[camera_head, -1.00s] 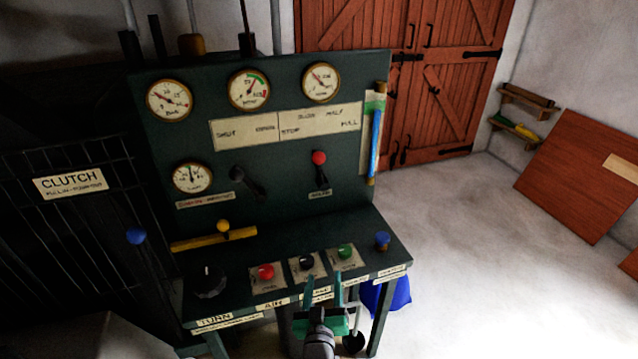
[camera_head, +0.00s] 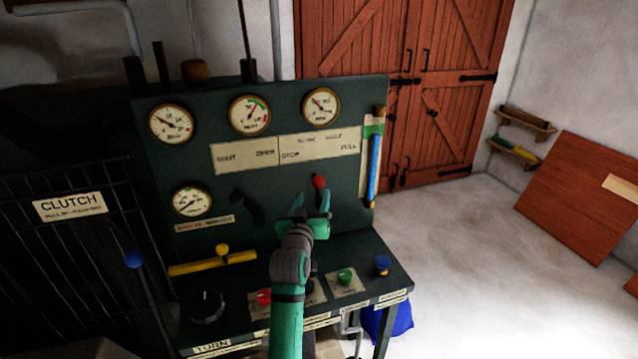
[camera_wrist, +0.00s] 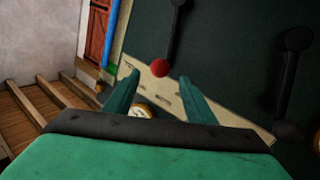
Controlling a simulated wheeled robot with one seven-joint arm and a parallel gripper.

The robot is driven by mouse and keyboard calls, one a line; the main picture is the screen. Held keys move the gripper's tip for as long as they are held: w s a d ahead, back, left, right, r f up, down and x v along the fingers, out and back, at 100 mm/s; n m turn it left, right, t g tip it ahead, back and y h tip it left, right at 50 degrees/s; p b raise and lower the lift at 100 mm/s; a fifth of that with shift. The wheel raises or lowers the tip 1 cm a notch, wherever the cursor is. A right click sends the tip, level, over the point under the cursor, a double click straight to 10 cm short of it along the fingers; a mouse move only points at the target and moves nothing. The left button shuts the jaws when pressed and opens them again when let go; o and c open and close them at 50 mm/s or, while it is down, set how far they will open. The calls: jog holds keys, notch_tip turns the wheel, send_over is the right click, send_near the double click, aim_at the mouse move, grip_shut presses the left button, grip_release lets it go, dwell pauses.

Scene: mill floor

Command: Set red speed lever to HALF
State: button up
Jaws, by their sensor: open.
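The red-knobbed speed lever (camera_head: 319,182) sticks out of the upright green panel, under the label plate (camera_head: 320,139) that reads STOP, SLOW, HALF and FULL. In the wrist view its red ball (camera_wrist: 160,67) and dark shaft show ahead of my fingers. My gripper (camera_head: 311,203) is in front of the panel, just below the red knob. Its two green fingers are parted and empty. In the wrist view the ball lies between the lines of the fingertips (camera_wrist: 158,85), and I cannot tell whether either finger touches it. The lever's lower part is hidden behind my gripper in the head view.
A black lever (camera_head: 246,207) stands left of the red one. A yellow-knobbed bar (camera_head: 222,250), a red button (camera_head: 264,297), a green button (camera_head: 345,277) and a blue knob (camera_head: 383,264) sit on the desk. A blue-knobbed clutch lever (camera_head: 134,259) stands at left. Several gauges line the panel.

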aim_at(318, 186)
jog(key=w, duration=0.3)
jog(key=w+d, duration=0.1)
jog(key=w, duration=0.5)
jog(key=shift+w+d, duration=0.15)
jog(key=shift+d, duration=0.2)
